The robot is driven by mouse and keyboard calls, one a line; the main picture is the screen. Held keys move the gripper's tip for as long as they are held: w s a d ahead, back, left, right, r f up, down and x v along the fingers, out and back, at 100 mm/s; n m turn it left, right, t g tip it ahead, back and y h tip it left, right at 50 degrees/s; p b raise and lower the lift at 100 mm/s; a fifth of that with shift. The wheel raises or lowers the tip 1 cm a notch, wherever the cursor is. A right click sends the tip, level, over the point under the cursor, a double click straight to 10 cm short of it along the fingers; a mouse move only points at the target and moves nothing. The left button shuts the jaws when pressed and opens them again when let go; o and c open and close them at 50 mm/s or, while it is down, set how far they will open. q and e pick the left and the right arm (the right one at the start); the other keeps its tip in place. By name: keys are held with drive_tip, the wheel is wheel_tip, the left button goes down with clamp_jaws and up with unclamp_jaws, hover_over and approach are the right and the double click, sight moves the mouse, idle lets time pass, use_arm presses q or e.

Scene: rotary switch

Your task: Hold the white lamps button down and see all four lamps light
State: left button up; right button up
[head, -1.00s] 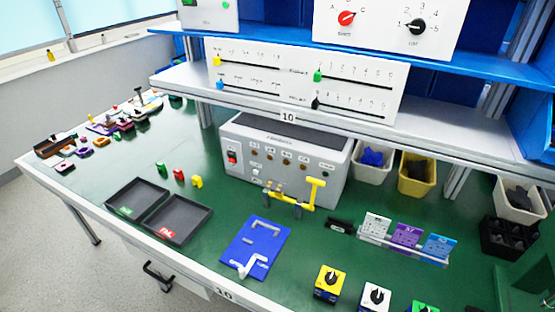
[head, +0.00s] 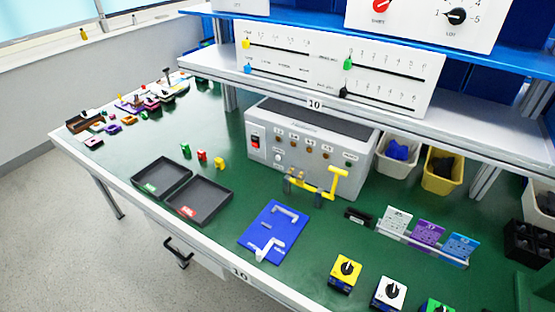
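A grey box (head: 305,175) with a dark top stands on the green bench under the shelf. Its front has a row of small brownish round lamps (head: 294,138), and none looks lit. A white round button (head: 278,157) sits low on the left part of the front, below the lamps, and nothing touches it. A red rocker switch (head: 255,141) is at the front's left edge. Labels on the front are too small to read. Neither of my grippers is in view.
A yellow lever fixture (head: 334,184) stands before the box's right half. A blue board (head: 273,231) with white handles and two dark trays (head: 200,201) lie in front. A grey shelf (head: 380,115) overhangs the box. Bins (head: 441,171) stand at right.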

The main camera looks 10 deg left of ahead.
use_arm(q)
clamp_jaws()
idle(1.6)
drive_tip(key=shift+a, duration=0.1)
